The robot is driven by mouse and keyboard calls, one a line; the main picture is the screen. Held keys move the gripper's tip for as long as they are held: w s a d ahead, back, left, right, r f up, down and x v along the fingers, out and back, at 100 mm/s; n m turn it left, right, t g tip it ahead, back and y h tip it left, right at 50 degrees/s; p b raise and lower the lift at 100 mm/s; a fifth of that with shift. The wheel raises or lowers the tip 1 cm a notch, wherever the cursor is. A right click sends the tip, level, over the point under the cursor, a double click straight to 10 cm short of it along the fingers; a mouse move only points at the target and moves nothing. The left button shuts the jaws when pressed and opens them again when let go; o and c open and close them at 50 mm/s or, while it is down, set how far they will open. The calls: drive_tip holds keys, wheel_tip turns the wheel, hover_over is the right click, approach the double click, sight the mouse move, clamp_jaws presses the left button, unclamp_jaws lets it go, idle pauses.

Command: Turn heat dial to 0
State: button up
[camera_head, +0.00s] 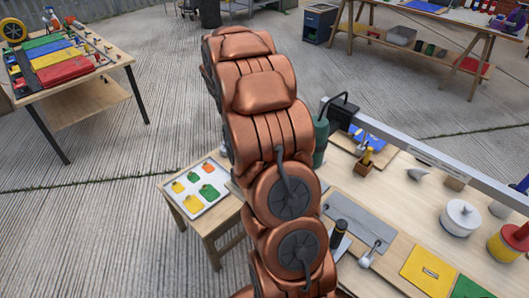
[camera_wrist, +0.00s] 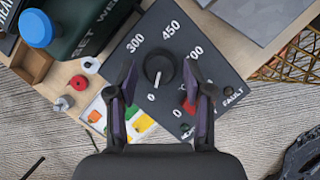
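In the wrist view, the heat dial is a round black knob (camera_wrist: 159,69) on a dark grey panel (camera_wrist: 195,35). White figures 300, 450 and one partly covered stand around it, with a 0 below. A small pale mark shows on the knob's lower side, towards the 0; its exact setting is hard to read. A red part (camera_wrist: 188,105) is partly behind the right finger, near another 0 and the word FAULT. In the head view my arm hides the dial and gripper.
In the wrist view, a dark green body with a blue cap (camera_wrist: 36,28) stands at upper left, and a sheet with coloured patches (camera_wrist: 138,122) lies below the panel. In the head view, a workbench (camera_head: 400,205) with a long metal bar (camera_head: 430,155) is at right.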

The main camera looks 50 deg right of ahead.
drive_tip(key=shift+o, duration=0.3)
drive_tip(key=v, duration=1.2)
idle(0.3)
drive_tip(key=s+a+r+m, duration=0.1)
drive_tip(key=s+a+r, duration=0.1)
drive_tip(key=a, duration=0.3)
drive_tip(key=s+a+r+m, duration=0.1)
drive_tip(key=s+a+r, duration=0.15)
drive_tip(key=a, duration=0.25)
drive_tip(key=s+a+m+t+y+p, duration=0.1)
drive_tip(key=s+a+m, duration=0.6)
drive_tip(key=s+a, duration=1.1)
drive_tip(key=s+y+p, duration=0.1)
drive_tip(key=s+y, duration=0.1)
drive_tip(key=s, duration=0.2)
drive_tip(key=shift+s+a+f+p, duration=0.2)
drive_tip(key=shift+a+f+p, duration=0.1)
drive_tip(key=shift+f+p, duration=0.1)
